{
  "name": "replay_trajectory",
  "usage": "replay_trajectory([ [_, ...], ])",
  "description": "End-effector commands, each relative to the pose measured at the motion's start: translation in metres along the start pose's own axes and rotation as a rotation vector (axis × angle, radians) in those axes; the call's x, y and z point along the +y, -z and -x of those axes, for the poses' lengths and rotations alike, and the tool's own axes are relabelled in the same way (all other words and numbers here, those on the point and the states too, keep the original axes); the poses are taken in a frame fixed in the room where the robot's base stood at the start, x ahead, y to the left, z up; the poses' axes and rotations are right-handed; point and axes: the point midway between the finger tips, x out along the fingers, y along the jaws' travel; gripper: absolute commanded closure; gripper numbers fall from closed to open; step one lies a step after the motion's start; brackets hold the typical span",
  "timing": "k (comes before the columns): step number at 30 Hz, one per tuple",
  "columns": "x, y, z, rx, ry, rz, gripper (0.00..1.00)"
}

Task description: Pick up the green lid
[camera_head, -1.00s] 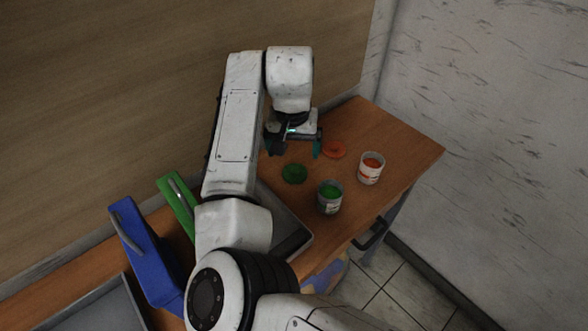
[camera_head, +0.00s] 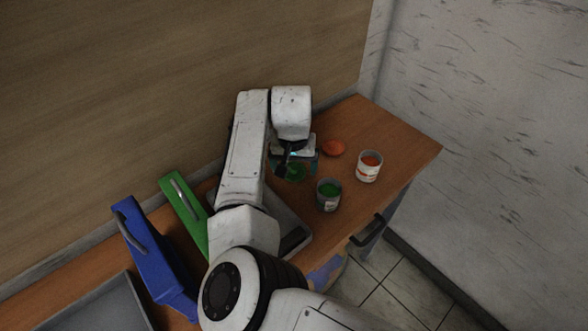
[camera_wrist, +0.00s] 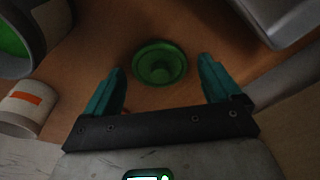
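The green lid (camera_wrist: 160,63) lies on the wooden table, round with a recessed centre. In the wrist view it sits just beyond and between my gripper's (camera_wrist: 162,88) two teal fingers, which are spread wide and hold nothing. In the head view the green lid (camera_head: 296,172) is partly hidden by my gripper (camera_head: 295,165), which hangs low over it. I cannot tell whether the fingers touch the table.
A can of green paint (camera_head: 329,196) and a can of orange paint (camera_head: 369,167) stand to the right. An orange lid (camera_head: 333,148) lies behind. A grey tray (camera_head: 292,240) is near my arm; green (camera_head: 184,212) and blue (camera_head: 150,262) objects stand left.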

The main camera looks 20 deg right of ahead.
Motion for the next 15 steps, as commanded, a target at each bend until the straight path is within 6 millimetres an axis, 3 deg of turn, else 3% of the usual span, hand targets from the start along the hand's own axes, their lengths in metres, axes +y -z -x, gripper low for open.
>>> replay_trajectory([
  [15,-0.0001,0.0002,0.0005,0.000,0.000,0.000,0.59],
])
